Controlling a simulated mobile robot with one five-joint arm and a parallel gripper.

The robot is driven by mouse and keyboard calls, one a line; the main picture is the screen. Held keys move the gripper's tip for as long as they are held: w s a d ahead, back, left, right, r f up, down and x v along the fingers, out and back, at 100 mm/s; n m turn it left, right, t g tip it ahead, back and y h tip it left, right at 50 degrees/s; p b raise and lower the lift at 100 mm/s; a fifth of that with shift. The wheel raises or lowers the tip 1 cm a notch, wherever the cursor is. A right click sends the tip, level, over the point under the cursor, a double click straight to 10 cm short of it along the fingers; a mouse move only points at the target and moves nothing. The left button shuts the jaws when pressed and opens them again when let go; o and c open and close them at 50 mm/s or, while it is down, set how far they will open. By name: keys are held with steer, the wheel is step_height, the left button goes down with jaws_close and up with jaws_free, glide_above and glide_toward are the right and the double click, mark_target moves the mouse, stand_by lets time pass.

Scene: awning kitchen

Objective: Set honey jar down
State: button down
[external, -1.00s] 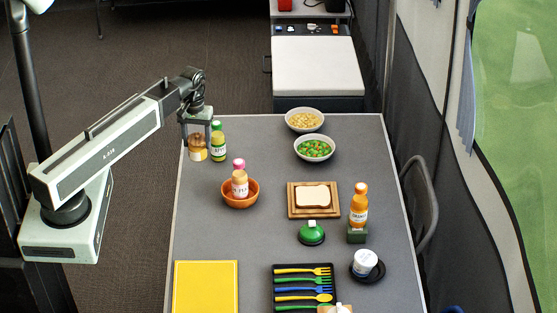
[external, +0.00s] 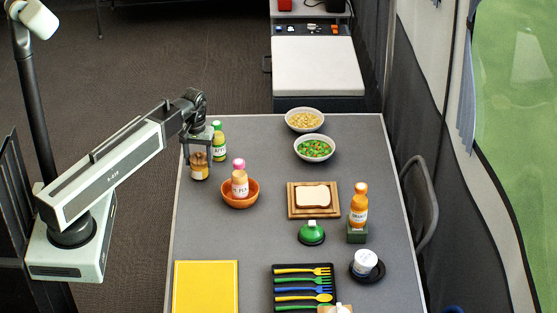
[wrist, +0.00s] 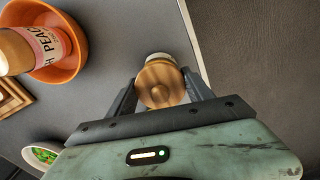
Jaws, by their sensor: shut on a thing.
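The honey jar (external: 199,172) is a small amber jar with a light label and a brown lid. It is upright near the table's left edge, in front of a green bottle. My gripper (external: 198,155) is above it with its fingers shut around its upper part. In the wrist view the jar's round brown lid (wrist: 161,84) is between the two dark fingers (wrist: 158,92). I cannot tell whether the jar's bottom touches the table.
The green bottle (external: 219,146) stands close behind the jar. An orange bowl (external: 253,200) holding a peach-labelled bottle (external: 240,184) is to the right. The table's left edge is near. Grey table (external: 207,235) is clear in front of the jar.

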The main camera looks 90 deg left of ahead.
steer(key=shift+c, duration=2)
jaws_free()
steer(key=shift+f, duration=0.1)
step_height(320, 180, up, 13)
steer(key=p, duration=1.2)
steer(key=shift+f, duration=0.3)
